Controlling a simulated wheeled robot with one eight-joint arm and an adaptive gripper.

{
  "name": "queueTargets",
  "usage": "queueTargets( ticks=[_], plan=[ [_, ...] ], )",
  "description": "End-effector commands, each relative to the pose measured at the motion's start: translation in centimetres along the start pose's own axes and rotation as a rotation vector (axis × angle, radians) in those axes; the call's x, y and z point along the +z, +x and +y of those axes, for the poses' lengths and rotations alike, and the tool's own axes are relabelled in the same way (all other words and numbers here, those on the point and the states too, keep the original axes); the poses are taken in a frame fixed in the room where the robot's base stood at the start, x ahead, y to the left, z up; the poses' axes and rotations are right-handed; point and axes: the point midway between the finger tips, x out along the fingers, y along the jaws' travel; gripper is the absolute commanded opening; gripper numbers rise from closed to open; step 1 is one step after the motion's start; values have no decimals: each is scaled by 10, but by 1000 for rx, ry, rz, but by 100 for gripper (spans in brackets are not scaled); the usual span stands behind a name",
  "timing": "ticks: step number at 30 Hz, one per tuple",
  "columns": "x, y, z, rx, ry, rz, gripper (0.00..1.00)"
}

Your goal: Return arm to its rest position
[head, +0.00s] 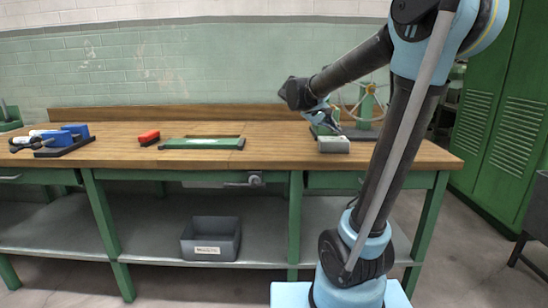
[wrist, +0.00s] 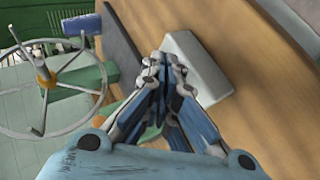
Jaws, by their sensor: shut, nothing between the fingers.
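My arm reaches up and over the right part of the wooden workbench (head: 270,152) in the head view. My gripper (head: 333,125) hangs above the right part of the bench, close to a grey box (head: 333,145). In the wrist view my gripper (wrist: 168,65) has its fingertips together and is empty. The grey box shows behind the fingertips in the wrist view (wrist: 205,70). I cannot tell whether the fingers touch it.
A wheel on a green stand (head: 366,103) is right beside my gripper. A grey bin (head: 211,240) sits on the lower shelf. Green lockers (head: 503,110) stand at right.

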Motion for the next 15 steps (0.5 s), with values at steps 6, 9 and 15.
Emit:
queueTargets(
  ticks=[6,9,15],
  plan=[
    [82,10,-33,-170,61,-54,0],
    [116,11,-53,-249,90,-74,0],
    [178,10,-97,-406,157,-107,0]
  ],
)
